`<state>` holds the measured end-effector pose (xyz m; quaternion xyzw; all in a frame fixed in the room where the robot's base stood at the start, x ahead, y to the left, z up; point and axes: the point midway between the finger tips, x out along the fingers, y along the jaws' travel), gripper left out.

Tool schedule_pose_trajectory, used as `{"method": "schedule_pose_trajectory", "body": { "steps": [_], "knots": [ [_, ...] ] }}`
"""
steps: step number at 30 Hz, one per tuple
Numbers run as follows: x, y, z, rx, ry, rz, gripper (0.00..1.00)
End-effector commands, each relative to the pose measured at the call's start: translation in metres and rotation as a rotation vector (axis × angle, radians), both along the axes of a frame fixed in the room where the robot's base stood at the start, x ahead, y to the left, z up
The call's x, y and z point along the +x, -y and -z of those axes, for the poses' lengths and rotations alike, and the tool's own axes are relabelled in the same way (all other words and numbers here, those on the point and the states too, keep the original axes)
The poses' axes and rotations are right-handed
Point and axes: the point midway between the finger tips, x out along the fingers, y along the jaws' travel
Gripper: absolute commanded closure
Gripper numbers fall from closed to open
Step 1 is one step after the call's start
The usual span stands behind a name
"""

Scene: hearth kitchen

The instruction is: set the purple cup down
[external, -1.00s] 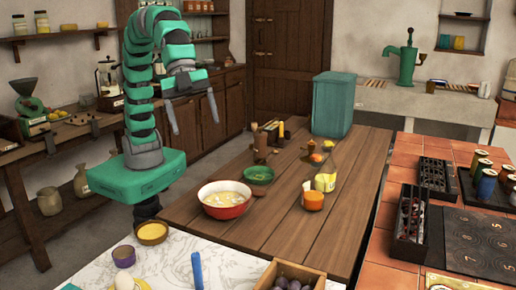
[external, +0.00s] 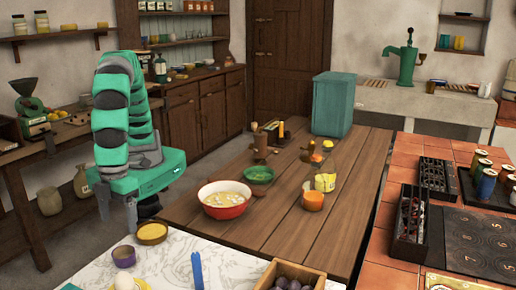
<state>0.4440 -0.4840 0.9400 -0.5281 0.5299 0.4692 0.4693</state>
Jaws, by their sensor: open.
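A small purple cup (external: 124,256) stands on the white marble counter (external: 175,258) at the lower left. My gripper (external: 118,212) points down in front of my base at the left, a little above the cup in the picture. Its fingers are apart and I see nothing between them. A gap shows between the fingertips and the cup, but how far apart they are in depth I cannot tell.
A yellow bowl (external: 152,233) stands close to the cup, and a white egg (external: 124,281) is in front of it. A blue upright object (external: 197,271) and a wooden crate (external: 290,271) with dark round things are to the right. A red bowl (external: 225,210) stands on the wooden table.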

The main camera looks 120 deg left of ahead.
Motion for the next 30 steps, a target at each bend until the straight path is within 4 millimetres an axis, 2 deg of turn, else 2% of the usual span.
{"method": "schedule_pose_trajectory", "body": {
  "steps": [3,7,14,24,30],
  "knots": [
    [0.000,0.002,0.025,0.001,-0.001,-0.001,0.22],
    [0.000,0.004,0.047,0.003,-0.003,-0.002,0.22],
    [0.000,0.005,0.060,0.000,0.001,-0.002,0.22],
    [-0.003,0.004,0.102,-0.001,0.001,-0.002,0.22],
    [-0.003,0.005,0.106,-0.002,0.002,-0.002,0.22]
  ]
}}
